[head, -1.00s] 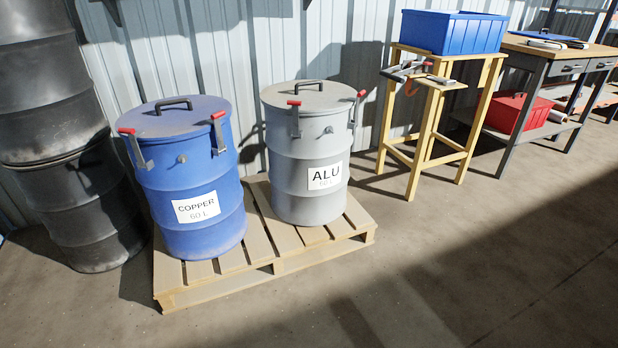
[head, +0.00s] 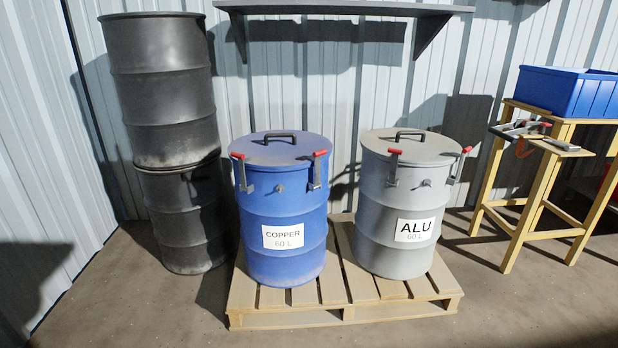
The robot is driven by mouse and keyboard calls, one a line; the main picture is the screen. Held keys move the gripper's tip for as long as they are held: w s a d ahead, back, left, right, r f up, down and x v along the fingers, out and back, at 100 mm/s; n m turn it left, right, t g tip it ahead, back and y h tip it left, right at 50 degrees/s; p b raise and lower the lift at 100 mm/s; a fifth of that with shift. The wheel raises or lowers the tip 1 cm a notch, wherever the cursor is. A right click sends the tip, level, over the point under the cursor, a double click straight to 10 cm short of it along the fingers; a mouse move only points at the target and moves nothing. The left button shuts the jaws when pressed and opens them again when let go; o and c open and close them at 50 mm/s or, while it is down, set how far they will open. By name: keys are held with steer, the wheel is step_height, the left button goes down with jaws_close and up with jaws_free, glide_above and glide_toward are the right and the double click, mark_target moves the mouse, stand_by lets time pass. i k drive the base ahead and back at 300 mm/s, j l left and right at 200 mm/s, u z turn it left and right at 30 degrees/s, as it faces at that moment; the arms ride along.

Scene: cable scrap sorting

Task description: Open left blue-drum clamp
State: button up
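The blue drum (head: 284,215), labelled COPPER 60 L, stands upright on a wooden pallet near the middle of the head view. Its lid (head: 280,149) with a dark handle is on. The left clamp (head: 243,172) is a grey lever with a red tip, standing upright at the drum's left rim. The right clamp (head: 317,170) looks the same at the right rim. Whether either clamp is latched is hard to tell. My gripper is not in view.
A grey ALU drum (head: 399,208) stands on the right of the pallet (head: 290,320). Black stacked drums (head: 163,90) stand at the left. A shelf (head: 345,9) hangs on the wall above. A yellow stand (head: 540,205) with a blue bin (head: 570,92) is at the right. The front floor is clear.

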mark_target(241, 160)
steer(key=i+j, duration=0.15)
steer(key=i, duration=0.9)
steer(key=j+u, duration=0.05)
